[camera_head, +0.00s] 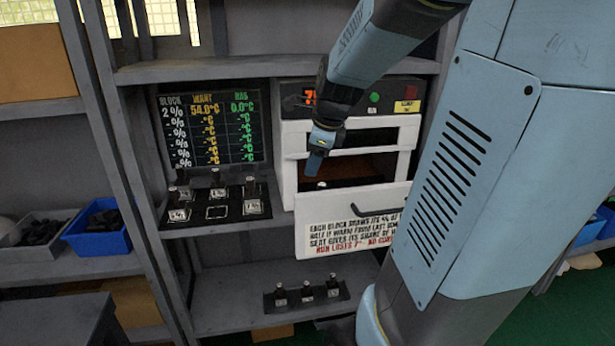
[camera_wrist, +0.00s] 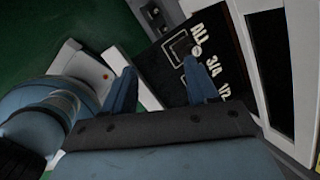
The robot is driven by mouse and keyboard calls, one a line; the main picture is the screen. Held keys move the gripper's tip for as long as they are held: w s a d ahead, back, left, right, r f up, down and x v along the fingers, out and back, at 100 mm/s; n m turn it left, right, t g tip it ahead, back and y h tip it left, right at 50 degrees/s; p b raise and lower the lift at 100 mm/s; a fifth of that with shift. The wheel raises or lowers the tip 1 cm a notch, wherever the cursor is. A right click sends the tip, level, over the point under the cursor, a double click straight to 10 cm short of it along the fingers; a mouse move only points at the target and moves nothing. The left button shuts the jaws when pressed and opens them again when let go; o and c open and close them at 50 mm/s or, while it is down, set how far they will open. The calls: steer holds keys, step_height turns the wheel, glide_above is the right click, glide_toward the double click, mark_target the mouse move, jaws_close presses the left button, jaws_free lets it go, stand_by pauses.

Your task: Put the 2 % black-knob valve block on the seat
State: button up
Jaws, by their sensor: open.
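My gripper (camera_head: 314,165) is at the mouth of the white cabinet (camera_head: 291,170) in the head view. Its jaws also show in the wrist view (camera_wrist: 159,66), apart with nothing between them. Past them, a black seat panel (camera_wrist: 215,55) carries white outlined squares marked ALL, 3/4 and 1/2. A dark shape (camera_wrist: 181,42) is at the ALL square; I cannot tell if it is a block. Several black-knob valve blocks stand on the black mat (camera_head: 232,213) left of the cabinet, including this one (camera_head: 252,207). Their labels are too small to tell which is 2 %.
A board (camera_head: 210,128) reads 2 %, WANT 54.0°C, HAS 0.0°C. The cabinet's lettered front (camera_head: 345,235) hangs below its opening. Three black-knob blocks (camera_head: 307,292) stand on a low shelf. An empty outlined square (camera_head: 216,212) is on the mat.

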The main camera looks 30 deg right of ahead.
steer(key=s+a+r+n, duration=0.2)
steer(key=s+a+n, duration=0.3)
steer(key=s+n, duration=0.3)
steer(key=s+a+r+n, duration=0.2)
steer(key=s+a+n, duration=0.3)
steer(key=n, duration=1.2)
steer(key=shift+s+a+r+t, duration=0.3)
steer(key=shift+s+t, duration=0.1)
steer(key=shift+s, duration=1.05)
